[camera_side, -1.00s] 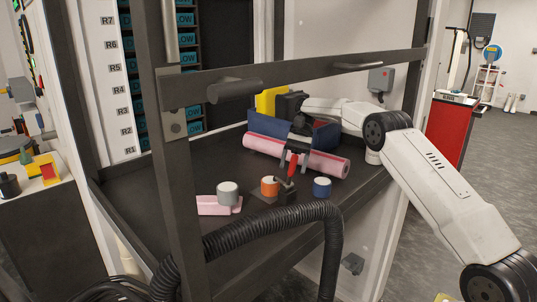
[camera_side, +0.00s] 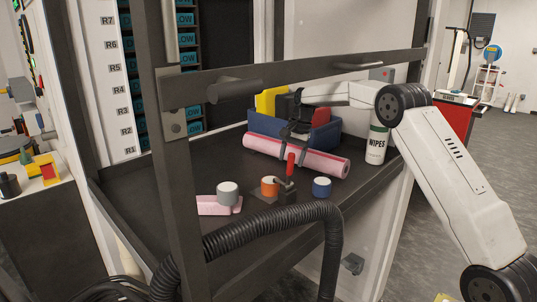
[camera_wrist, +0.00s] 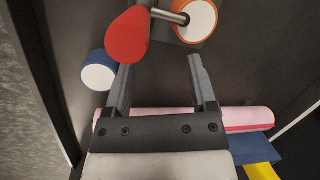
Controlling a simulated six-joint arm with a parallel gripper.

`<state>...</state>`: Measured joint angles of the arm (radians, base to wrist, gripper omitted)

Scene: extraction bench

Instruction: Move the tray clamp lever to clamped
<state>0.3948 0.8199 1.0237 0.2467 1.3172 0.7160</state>
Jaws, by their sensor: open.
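The tray clamp lever has a red handle (camera_side: 290,164) standing roughly upright on a small dark base (camera_side: 286,196) on the tray (camera_side: 160,190). In the wrist view the red handle (camera_wrist: 127,37) looms large at the upper left, with its metal rod (camera_wrist: 168,15) running right. My gripper (camera_side: 296,135) is open and empty, behind and above the handle in the side view, over the pink roll. In the wrist view my gripper (camera_wrist: 160,72) has its fingers spread apart. The handle's end lies just past the left fingertip; whether they touch cannot be told.
Orange (camera_side: 270,187), blue (camera_side: 321,187) and grey (camera_side: 228,193) white-topped rolls stand around the lever. A pink roll (camera_side: 320,162), blue bin (camera_side: 325,135) and wipes canister (camera_side: 377,145) are behind. A dark frame bar (camera_side: 300,72) and corrugated hose (camera_side: 270,225) cross in front.

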